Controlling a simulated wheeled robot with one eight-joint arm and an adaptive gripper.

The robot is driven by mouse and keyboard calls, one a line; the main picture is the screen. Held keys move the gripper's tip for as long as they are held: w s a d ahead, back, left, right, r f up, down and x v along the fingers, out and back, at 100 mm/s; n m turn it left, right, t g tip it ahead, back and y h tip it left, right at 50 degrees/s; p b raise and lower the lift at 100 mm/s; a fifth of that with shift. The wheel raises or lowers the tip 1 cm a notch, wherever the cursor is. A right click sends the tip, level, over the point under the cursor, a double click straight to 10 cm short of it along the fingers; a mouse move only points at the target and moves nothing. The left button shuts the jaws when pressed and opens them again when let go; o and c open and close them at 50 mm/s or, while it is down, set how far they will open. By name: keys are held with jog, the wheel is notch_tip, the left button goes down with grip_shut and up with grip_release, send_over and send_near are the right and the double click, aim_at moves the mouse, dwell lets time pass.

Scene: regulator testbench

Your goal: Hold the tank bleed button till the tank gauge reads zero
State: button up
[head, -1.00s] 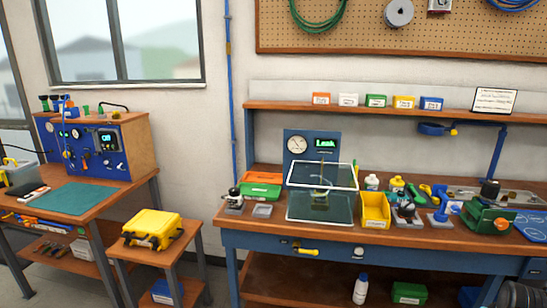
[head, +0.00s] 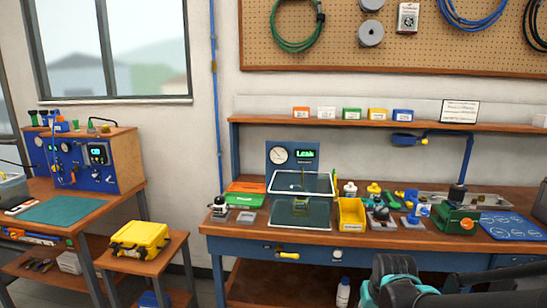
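A blue test panel (head: 82,165) in a wooden case stands on the left bench, with small round gauges, knobs and a lit display (head: 97,154). A second blue panel on the long bench has a white round gauge (head: 278,156) and a green display (head: 306,155) that seems to read "Leak". I cannot tell which gauge is the tank gauge, and its needle is too small to read. No bleed button can be made out. Part of my arm, dark with teal, shows at the bottom right, away from both panels. My gripper's fingers are not visible.
A yellow case (head: 140,240) sits on a low stool between the benches. A teal mat (head: 62,210) lies on the left bench. The long bench holds a clear-lidded box (head: 300,213), a yellow bin (head: 351,214) and a green vise (head: 455,219). A yellow-handled valve (head: 288,255) is on its front.

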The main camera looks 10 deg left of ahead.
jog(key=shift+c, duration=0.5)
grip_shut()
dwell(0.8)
